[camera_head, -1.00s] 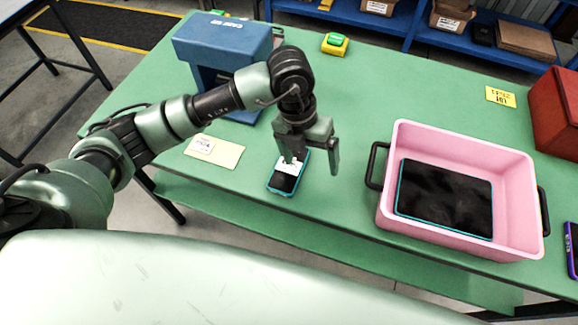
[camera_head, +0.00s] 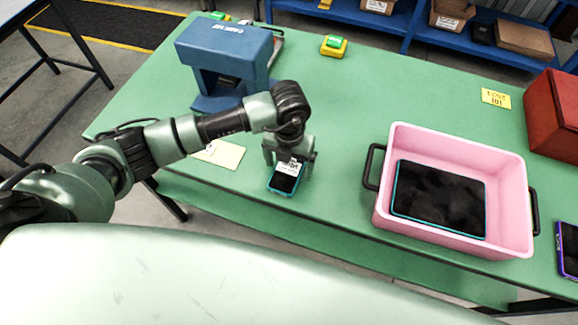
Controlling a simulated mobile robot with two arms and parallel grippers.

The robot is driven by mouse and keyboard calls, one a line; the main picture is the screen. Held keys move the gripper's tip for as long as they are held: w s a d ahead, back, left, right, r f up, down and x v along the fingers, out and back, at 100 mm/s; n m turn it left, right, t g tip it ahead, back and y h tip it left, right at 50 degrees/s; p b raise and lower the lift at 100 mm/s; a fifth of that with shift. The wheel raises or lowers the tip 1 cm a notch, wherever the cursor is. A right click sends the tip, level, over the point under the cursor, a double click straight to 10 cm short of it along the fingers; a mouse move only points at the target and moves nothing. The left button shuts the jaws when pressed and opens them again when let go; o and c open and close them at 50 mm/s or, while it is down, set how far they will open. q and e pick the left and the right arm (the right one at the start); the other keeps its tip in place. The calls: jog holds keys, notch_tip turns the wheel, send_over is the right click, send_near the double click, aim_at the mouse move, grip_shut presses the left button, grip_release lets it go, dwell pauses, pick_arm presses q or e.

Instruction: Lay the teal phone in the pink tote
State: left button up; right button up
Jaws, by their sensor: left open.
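The teal phone (camera_head: 284,184) lies on the green table near its front edge, with a dark screen and a white label. My left gripper (camera_head: 288,172) is open right over the phone, its fingers on either side of the phone's upper part. Its wrist hides the phone's far end, and I cannot tell whether the fingers touch it. The pink tote (camera_head: 518,190) stands to the right with dark handles. A tablet (camera_head: 440,198) with a teal rim lies on its floor. My right gripper is not in view.
A blue box-like stand (camera_head: 224,45) is at the back left. A cream card (camera_head: 222,154) lies left of the phone. A red box (camera_head: 552,112) and a purple-edged device (camera_head: 568,248) are at the right. The table between the phone and the tote is clear.

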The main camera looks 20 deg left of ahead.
pick_arm(q)
jog(key=shift+r, duration=0.1)
jog(key=c, duration=1.8)
